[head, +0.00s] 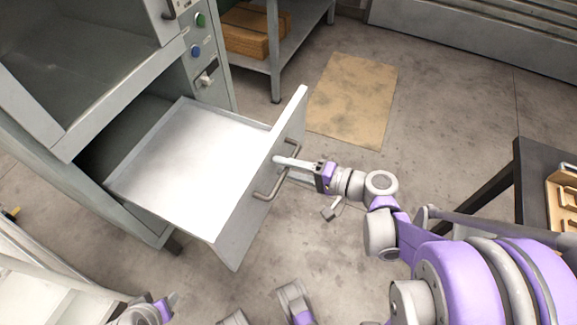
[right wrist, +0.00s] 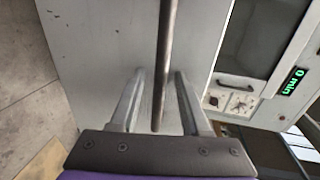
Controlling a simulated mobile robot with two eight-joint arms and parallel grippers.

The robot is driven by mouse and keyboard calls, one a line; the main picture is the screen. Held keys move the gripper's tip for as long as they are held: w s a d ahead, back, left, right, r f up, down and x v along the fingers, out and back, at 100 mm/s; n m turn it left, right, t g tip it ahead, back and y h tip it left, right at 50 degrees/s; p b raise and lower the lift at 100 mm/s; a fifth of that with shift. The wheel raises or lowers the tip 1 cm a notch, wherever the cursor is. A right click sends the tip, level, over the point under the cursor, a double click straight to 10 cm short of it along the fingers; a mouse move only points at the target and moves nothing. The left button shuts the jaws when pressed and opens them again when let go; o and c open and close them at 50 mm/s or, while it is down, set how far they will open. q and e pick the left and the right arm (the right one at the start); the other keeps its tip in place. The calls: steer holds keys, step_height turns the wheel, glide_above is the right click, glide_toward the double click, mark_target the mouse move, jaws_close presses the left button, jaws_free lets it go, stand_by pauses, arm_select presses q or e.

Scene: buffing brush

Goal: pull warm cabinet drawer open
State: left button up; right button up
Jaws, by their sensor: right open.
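The grey cabinet (head: 218,85) stands at the left in the head view. Its lower drawer (head: 190,165) is pulled well out and its pale tray looks empty. A bar handle (head: 268,190) is on the drawer front (head: 240,225). In the right wrist view, the open fingers (right wrist: 160,82) lie on either side of the handle bar (right wrist: 168,50), with gaps showing between bar and fingers. My left gripper (head: 168,302) shows only partly at the bottom left, away from the drawer; its jaws are unclear.
A shelf with cardboard boxes (head: 250,30) stands behind the cabinet. A tan mat (head: 352,98) lies on the floor. A dark table (head: 530,165) is at the right edge and a white shelf unit (head: 45,290) at the lower left.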

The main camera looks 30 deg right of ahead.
arm_select(q)
step_height(320, 180, up, 2)
steer(key=shift+p, duration=0.8)
arm_select(e)
steer(key=v, duration=1.1)
steer(key=shift+w+a, duration=0.1)
steer(key=s+a+f+n+g+h, duration=0.4)
steer(key=a+f+n+g+h, duration=0.15)
steer(key=a+f+g, duration=0.35)
arm_select(q)
step_height(320, 180, up, 18)
steer(key=w+p, duration=0.2)
steer(key=p, duration=1.4)
steer(key=shift+r+t, duration=0.2)
steer(key=shift+t, duration=0.2)
arm_select(e)
step_height(320, 180, up, 20)
steer(key=w+n+t+h, duration=0.1)
steer(key=n+t+h, duration=0.1)
steer(key=n+h, duration=0.2)
steer(key=shift+d+f+n, duration=0.2)
steer(key=shift+d+n, duration=0.1)
steer(key=shift+n, duration=0.25)
